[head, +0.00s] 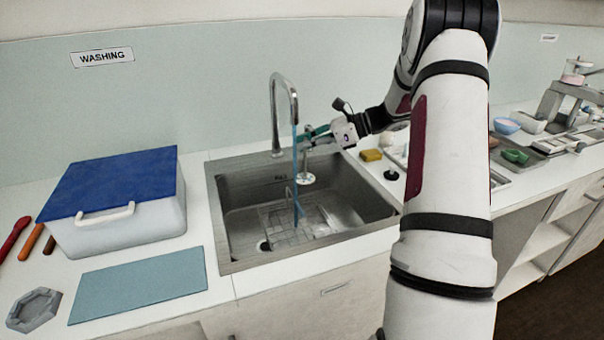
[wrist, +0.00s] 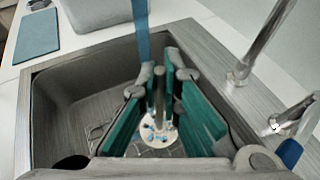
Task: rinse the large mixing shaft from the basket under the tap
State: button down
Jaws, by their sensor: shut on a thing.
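The chrome tap (head: 283,95) arches over the steel sink (head: 228,225), and a blue stream of water (head: 296,165) runs down into it. My gripper (head: 312,136) is beside the stream, above the back of the sink. Its green-padded fingers (wrist: 160,108) are shut on the upright metal stem of the mixing shaft (wrist: 159,92). The shaft's pale round disc (head: 308,179) hangs below the fingers, inside the sink. In the wrist view blue specks lie on the disc, and the water (wrist: 141,30) passes close to the stem. Whether it strikes the stem is unclear.
A wire grid (head: 290,218) lies on the sink floor. A white box with a blue lid (head: 115,185) and a teal mat (head: 138,284) are left of the sink. A yellow sponge (head: 371,155) and a black knob-like piece (head: 391,174) are at its right.

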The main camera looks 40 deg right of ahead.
jog(key=shift+a, duration=0.5)
jog(key=shift+d, duration=0.2)
jog(key=shift+d, duration=0.45)
jog(key=s+a+p, duration=0.1)
jog(key=s+p, duration=0.3)
jog(key=s, duration=0.4)
jog(key=shift+p, duration=0.4)
jog(key=shift+a, duration=0.1)
dwell(1.2)
jog(key=s+r+p, duration=0.4)
jog(key=s, duration=0.1)
jog(key=shift+a, duration=0.3)
